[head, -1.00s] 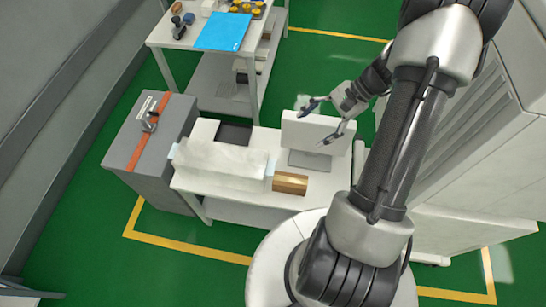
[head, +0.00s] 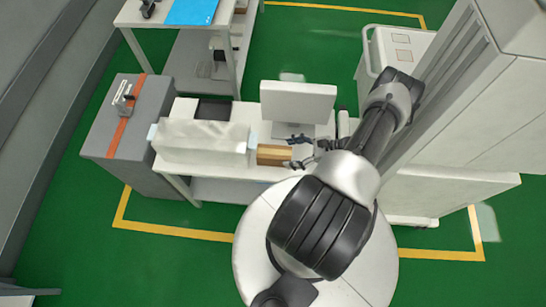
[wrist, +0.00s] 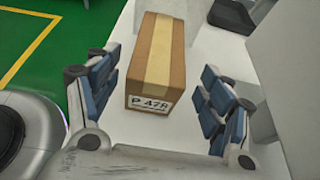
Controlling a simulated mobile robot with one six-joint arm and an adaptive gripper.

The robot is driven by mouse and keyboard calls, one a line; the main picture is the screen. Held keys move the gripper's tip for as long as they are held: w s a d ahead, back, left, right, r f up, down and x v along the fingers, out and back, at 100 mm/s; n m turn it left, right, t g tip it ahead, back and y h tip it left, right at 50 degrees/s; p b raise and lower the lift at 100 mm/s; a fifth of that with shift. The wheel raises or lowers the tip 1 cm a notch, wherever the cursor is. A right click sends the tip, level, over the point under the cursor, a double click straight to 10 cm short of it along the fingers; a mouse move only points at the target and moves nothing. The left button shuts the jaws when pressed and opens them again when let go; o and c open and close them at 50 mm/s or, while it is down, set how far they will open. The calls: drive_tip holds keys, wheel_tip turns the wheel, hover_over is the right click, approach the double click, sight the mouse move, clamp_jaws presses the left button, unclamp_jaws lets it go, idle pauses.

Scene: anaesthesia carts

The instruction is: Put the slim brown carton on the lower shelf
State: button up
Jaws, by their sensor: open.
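The slim brown carton (head: 274,155) lies on the white table top (head: 246,112), beside the right end of a long pale wrapped box. In the wrist view the carton (wrist: 157,55) shows a tan tape strip and a white label reading "P 47R". My gripper (head: 301,154) is just right of the carton in the head view. In the wrist view its blue-padded fingers (wrist: 158,105) are spread wide, with the carton's near end between them and clear gaps on both sides. A lower shelf (head: 222,190) shows partly under the table top; most of it is hidden.
The wrapped box (head: 203,142) fills the table's left front. A monitor (head: 298,103) stands behind the carton. A grey cabinet (head: 120,150) is at the left, a tall pale cabinet (head: 455,120) at the right. Another table holds a blue sheet (head: 192,11).

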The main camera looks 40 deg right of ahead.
sight(274, 155)
drive_tip(key=b+x, duration=0.1)
drive_tip(key=x, duration=0.6)
drive_tip(key=shift+s+a, duration=0.15)
drive_tip(key=shift+c, duration=0.3)
drive_tip(key=c, duration=1.2)
drive_tip(key=shift+c, duration=0.2)
